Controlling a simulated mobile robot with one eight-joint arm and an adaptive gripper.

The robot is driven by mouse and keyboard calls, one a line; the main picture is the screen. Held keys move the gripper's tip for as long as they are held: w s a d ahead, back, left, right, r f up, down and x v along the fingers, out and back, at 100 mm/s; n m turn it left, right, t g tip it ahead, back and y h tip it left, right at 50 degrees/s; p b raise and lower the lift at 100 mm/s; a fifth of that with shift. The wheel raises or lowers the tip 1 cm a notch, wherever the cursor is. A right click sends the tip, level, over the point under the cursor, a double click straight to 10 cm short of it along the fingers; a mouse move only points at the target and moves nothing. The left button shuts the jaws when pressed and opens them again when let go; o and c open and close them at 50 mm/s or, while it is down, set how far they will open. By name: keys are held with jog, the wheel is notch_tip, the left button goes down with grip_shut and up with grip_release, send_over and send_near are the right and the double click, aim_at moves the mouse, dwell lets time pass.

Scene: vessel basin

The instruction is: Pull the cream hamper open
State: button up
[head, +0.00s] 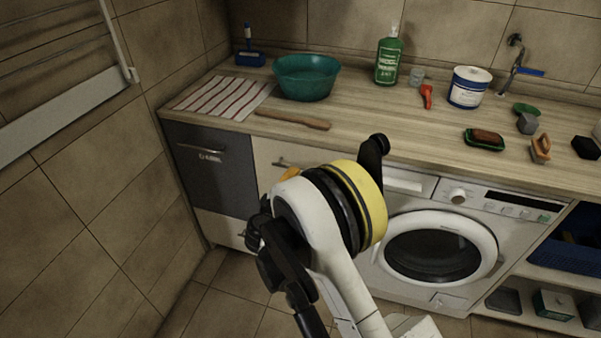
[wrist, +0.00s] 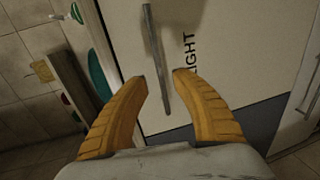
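The cream hamper (head: 267,152) is a cream front under the worktop, between the dark grey front and the washing machine. It looks shut. My arm hides much of it in the head view. In the wrist view its panel (wrist: 230,50) carries the letters "IGHT" and a grey bar handle (wrist: 154,50). The handle also shows beside my arm in the head view (head: 281,163). My gripper (wrist: 160,77) is open, with its two yellow fingers on either side of the bar in the picture. No contact shows, and I cannot tell how deep the bar sits between them.
A dark grey front (head: 210,163) with its own handle is left of the hamper. The washing machine (head: 435,245) stands to the right. The tiled floor at lower left is clear.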

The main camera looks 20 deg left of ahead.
aim_at(318, 165)
jog(key=w+b, duration=0.1)
jog(key=w, duration=0.2)
jog(key=w+f, duration=0.1)
jog(key=w, duration=0.2)
jog(key=shift+f+b, duration=0.1)
jog(key=shift+b, duration=0.25)
grip_shut()
